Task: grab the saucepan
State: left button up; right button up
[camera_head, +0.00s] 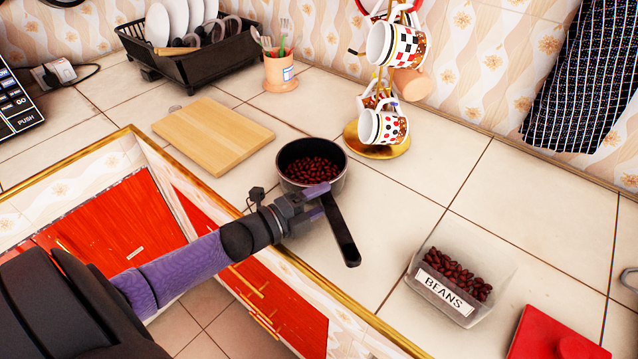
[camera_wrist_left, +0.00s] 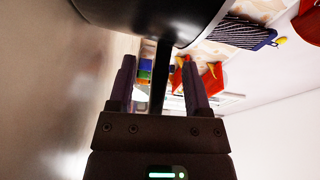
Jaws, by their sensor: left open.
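The saucepan (camera_head: 293,182) is a dark round pan filled with dark red beans. It stands upright on the tiled counter in the head view, its black handle (camera_head: 346,240) pointing toward the lower right. My left gripper (camera_head: 322,198) is at the handle's base, close to the pan's wall. In the left wrist view, the pan's dark body (camera_wrist_left: 150,12) fills the top and the handle (camera_wrist_left: 159,80) runs down between the two fingers of the left gripper (camera_wrist_left: 158,64). The fingers are open, with a gap on each side of the handle. My right gripper is not in view.
A wooden board (camera_head: 213,135) lies left of the pan. A mug stand (camera_head: 377,148) with patterned mugs is close behind it. A clear box labelled BEANS (camera_head: 462,283) and a red item (camera_head: 558,337) lie to the right. The counter's gold edge (camera_head: 330,292) runs in front.

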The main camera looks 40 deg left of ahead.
pick_arm(q)
jog(key=x, duration=0.3)
jog(key=shift+s, duration=0.1)
grip_shut()
dwell(1.2)
